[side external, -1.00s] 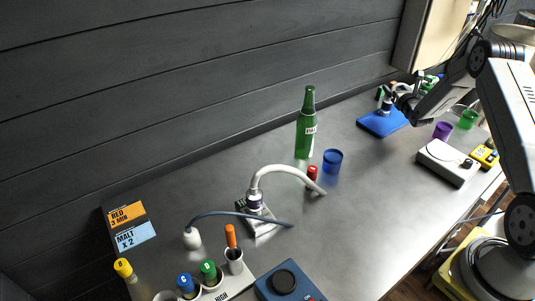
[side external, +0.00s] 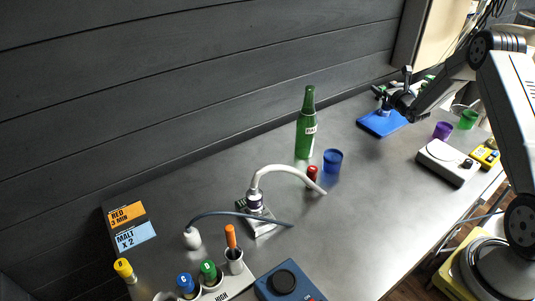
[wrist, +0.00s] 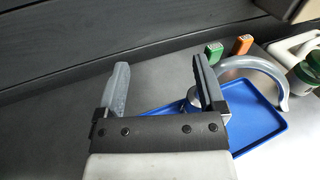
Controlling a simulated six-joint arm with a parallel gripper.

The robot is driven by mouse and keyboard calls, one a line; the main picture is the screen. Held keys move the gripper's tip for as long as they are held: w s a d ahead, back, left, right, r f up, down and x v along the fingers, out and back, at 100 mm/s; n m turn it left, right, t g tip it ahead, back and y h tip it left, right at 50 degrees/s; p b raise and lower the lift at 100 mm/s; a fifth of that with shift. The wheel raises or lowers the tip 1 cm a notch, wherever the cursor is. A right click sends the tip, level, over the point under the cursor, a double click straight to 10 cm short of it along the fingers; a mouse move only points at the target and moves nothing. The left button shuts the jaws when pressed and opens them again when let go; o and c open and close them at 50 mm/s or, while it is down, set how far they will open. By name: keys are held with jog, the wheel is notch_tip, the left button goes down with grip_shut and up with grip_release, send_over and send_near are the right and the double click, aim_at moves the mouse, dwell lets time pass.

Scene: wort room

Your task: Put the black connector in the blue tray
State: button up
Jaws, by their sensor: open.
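The blue tray (side external: 372,126) lies at the far end of the bench, and it also shows in the wrist view (wrist: 268,150). A grey curved hose piece (wrist: 279,78) with a metallic end reaches over the tray. My gripper (side external: 395,84) is above the tray's far side, turned so one finger points up. In the wrist view my gripper (wrist: 162,72) has its fingers wide apart with nothing gripped between them. The right finger hides part of the grey piece. I cannot pick out a black connector for certain.
Green (wrist: 214,52) and orange (wrist: 243,44) capped items stand behind the tray. A green bottle (side external: 306,130), blue cup (side external: 332,161), purple cup (side external: 442,130) and white device (side external: 447,161) stand on the bench. A white hose fixture (side external: 256,200) is mid-bench. The dark wall runs behind.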

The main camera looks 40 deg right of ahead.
jog(key=s+a+r+n+g+y, duration=0.1)
jog(key=s+a+n+g+y, duration=0.15)
jog(key=a+n+y, duration=0.8)
jog(key=s+a+n+g+y, duration=0.1)
jog(key=a+n+g, duration=0.4)
jog(key=a, duration=1.3)
jog(key=s+a+n+g+h, duration=0.2)
jog(key=s+a+n, duration=0.3)
jog(key=s+n, duration=0.6)
jog(key=s+a+n+g+h, duration=0.3)
jog(key=s+a+n, duration=0.3)
jog(key=s+n, duration=0.5)
jog(key=shift+s+r+n+g, duration=0.4)
jog(key=shift+n+g, duration=0.15)
jog(key=shift+n, duration=0.3)
